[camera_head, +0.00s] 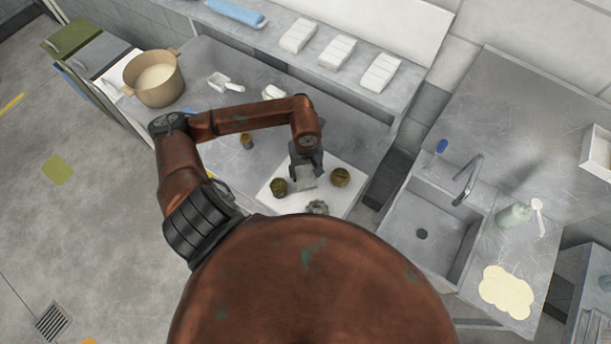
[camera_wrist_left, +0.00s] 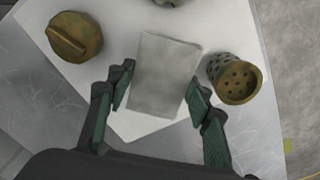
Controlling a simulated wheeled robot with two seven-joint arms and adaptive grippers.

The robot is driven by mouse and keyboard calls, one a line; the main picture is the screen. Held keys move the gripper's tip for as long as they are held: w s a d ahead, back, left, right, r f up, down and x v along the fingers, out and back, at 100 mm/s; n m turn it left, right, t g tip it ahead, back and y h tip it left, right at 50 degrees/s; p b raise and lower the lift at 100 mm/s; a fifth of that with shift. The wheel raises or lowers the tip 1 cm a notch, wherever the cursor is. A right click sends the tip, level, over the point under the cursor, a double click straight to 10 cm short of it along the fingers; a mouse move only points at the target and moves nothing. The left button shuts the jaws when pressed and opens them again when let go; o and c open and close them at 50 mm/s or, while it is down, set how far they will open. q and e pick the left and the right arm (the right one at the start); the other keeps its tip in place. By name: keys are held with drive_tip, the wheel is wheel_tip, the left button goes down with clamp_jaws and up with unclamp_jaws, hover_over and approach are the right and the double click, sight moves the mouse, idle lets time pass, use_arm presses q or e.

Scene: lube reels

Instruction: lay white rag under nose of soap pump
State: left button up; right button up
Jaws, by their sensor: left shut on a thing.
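The white rag (camera_wrist_left: 165,75) is a pale grey-white rectangle between the fingers of my left gripper (camera_wrist_left: 158,95) in the left wrist view. In the head view my left gripper (camera_head: 305,163) points down over a white board, shut on the rag (camera_head: 307,180). I cannot tell whether the rag is clear of the board. The soap pump (camera_head: 513,215) is a pale green bottle with a white head, upright on the counter right of the sink. Its white nose (camera_head: 538,207) points to the front right. My right gripper is not in view.
The white board (camera_head: 270,203) holds brass parts (camera_head: 341,177) and a grey-green part (camera_head: 317,208). The sink (camera_head: 425,230) and tap (camera_head: 467,178) lie between the board and the pump. A cream cloud-shaped patch (camera_head: 507,292) lies in front of the pump. A pot (camera_head: 153,77) stands left.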

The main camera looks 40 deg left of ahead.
sight(306, 174)
use_arm(q)
wheel_tip(306, 174, down, 2)
drive_tip(key=shift+f+p, duration=0.15)
drive_tip(key=shift+p, duration=0.35)
drive_tip(key=shift+f, duration=0.5)
drive_tip(key=o, duration=1)
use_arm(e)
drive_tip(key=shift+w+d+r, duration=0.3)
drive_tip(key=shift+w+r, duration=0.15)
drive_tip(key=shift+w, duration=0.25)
